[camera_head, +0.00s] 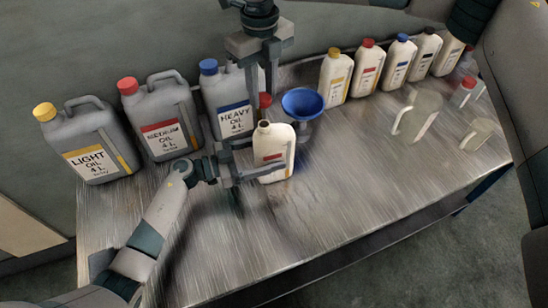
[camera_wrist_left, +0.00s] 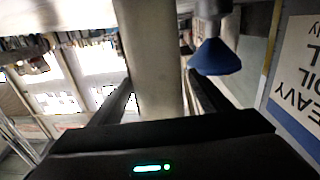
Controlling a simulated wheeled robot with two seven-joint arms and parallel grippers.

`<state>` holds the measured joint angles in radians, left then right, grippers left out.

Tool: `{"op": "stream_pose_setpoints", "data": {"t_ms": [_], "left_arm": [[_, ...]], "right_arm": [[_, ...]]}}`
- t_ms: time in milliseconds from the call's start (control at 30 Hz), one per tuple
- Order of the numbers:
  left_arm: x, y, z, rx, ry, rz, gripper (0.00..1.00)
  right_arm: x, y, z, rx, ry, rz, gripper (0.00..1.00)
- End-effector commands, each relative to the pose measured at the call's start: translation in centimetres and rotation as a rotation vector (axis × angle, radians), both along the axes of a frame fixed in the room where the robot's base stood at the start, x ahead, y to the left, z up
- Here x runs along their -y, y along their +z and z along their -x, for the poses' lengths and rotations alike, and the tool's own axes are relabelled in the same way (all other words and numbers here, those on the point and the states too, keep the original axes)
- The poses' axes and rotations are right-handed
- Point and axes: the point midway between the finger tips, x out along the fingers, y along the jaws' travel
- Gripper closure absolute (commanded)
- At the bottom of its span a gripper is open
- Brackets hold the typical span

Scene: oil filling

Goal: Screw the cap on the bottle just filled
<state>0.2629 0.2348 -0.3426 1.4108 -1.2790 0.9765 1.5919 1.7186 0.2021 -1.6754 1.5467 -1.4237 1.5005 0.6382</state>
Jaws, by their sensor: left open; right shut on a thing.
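The open cream bottle with a red label (camera_head: 273,158) stands upright on the table, its dark mouth uncovered. A red cap (camera_head: 265,100) is between the fingers of my right gripper (camera_head: 265,92), just above and apart from the bottle's neck. My right gripper is shut on it. My left gripper (camera_head: 243,167) is open at the bottle's left side. In the left wrist view, a pale upright surface, apparently the bottle (camera_wrist_left: 142,55), shows between the open fingers (camera_wrist_left: 158,98). Whether the fingers touch it cannot be told.
Grey oil cans, light (camera_head: 88,143), medium (camera_head: 160,122) and heavy (camera_head: 229,100), stand at the left. A blue funnel (camera_head: 302,103) is close behind the bottle. Several small capped bottles (camera_head: 367,70) line the back. Clear jugs (camera_head: 416,117) stand right. The table's front is clear.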

Motion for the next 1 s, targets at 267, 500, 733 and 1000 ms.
{"op": "stream_pose_setpoints", "data": {"t_ms": [267,500,733,1000], "left_arm": [[1.6,0.0,-0.5,-0.001,0.0,-0.001,0.29],[1.6,0.0,-0.5,-0.001,0.0,-0.001,0.29],[1.6,0.0,-0.5,-0.001,-0.001,-0.001,0.74],[1.6,0.0,-0.5,-0.001,0.0,-0.001,0.92]], "right_arm": [[0.0,0.0,0.0,0.0,0.0,0.0,0.93],[0.0,0.0,0.0,0.0,0.0,0.0,0.93],[0.0,0.0,0.0,0.0,0.0,0.0,0.93],[0.0,-0.7,0.0,-0.002,0.0,0.001,0.93]]}}
